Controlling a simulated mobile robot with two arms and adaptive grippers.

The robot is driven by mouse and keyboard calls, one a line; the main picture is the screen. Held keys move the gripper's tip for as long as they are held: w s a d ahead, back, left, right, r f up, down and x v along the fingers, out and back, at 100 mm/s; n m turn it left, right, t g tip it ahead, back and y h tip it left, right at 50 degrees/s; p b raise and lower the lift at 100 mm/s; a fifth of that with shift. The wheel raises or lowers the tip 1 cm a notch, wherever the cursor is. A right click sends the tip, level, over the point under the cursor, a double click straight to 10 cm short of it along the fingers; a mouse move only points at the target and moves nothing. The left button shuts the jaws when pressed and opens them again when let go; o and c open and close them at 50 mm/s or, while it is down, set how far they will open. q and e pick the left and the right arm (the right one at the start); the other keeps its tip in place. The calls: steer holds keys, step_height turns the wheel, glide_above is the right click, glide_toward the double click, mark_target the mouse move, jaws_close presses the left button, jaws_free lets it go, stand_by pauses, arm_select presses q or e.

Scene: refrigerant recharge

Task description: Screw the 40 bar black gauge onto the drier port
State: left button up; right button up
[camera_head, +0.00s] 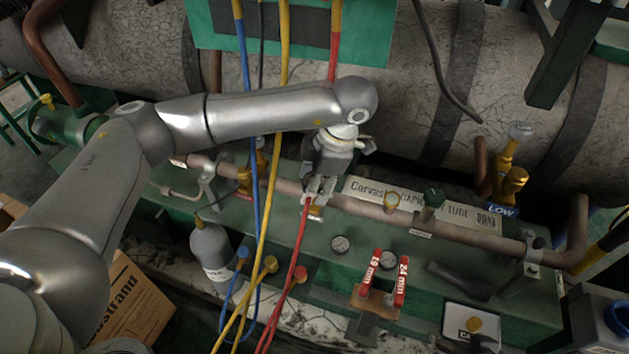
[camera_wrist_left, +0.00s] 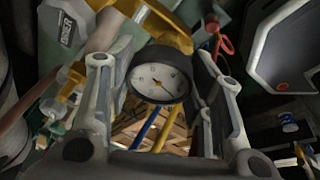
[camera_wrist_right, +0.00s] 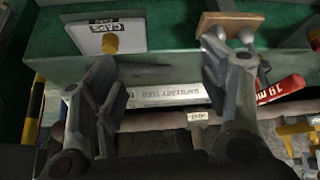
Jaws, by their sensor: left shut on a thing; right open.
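My left gripper (camera_head: 318,192) is shut at the copper-coloured pipe (camera_head: 364,207), below the hanging hoses. In the left wrist view, a black-cased gauge (camera_wrist_left: 160,83) with a white dial sits between its fingers. Brass fittings (camera_wrist_left: 158,20) show just behind the gauge; I cannot tell whether its thread is in a port. In the head view, the gripper hides the gauge, and a brass piece (camera_head: 315,212) shows by the fingertips. My right gripper (camera_wrist_right: 168,85) is open and empty in the right wrist view, above the bench and capillary tube label (camera_wrist_right: 168,95). The dial's range is unreadable.
Yellow (camera_head: 272,180), blue (camera_head: 250,130) and red (camera_head: 303,235) hoses hang close to the left gripper. A grey bottle (camera_head: 211,252) stands at left.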

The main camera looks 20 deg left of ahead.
arm_select(q)
steer(key=shift+f+b, duration=0.4)
steer(key=shift+f, duration=0.15)
arm_select(e)
steer(key=shift+w+a+r+t+y, duration=0.1)
steer(key=shift+w+a+r+t, duration=0.2)
steer(key=shift+w, duration=0.35)
steer(key=shift+w+a+r+t+y, duration=0.1)
steer(key=shift+w+r+t, duration=0.3)
steer(key=shift+w, duration=0.2)
steer(key=shift+w+a+r+t+y, duration=0.1)
steer(key=shift+w+a+r+t, duration=0.25)
steer(key=shift+w, duration=0.3)
stand_by(0.4)
steer(key=shift+d+f, duration=0.1)
arm_select(q)
steer(key=shift+m+b, duration=0.4)
steer(key=shift+m, duration=0.3)
steer(key=shift+m+t+b, duration=0.3)
steer(key=shift+m+t, duration=0.1)
steer(key=shift+m, duration=0.7)
arm_select(e)
steer(key=w+a+r+t+y, duration=0.1)
steer(key=w+a+r+t, duration=0.1)
steer(key=w+r+t, duration=0.3)
steer(key=shift+w+a+r, duration=0.2)
steer(key=shift+w+r, duration=0.4)
steer(key=shift+r, duration=0.1)
steer(key=shift+f, duration=0.1)
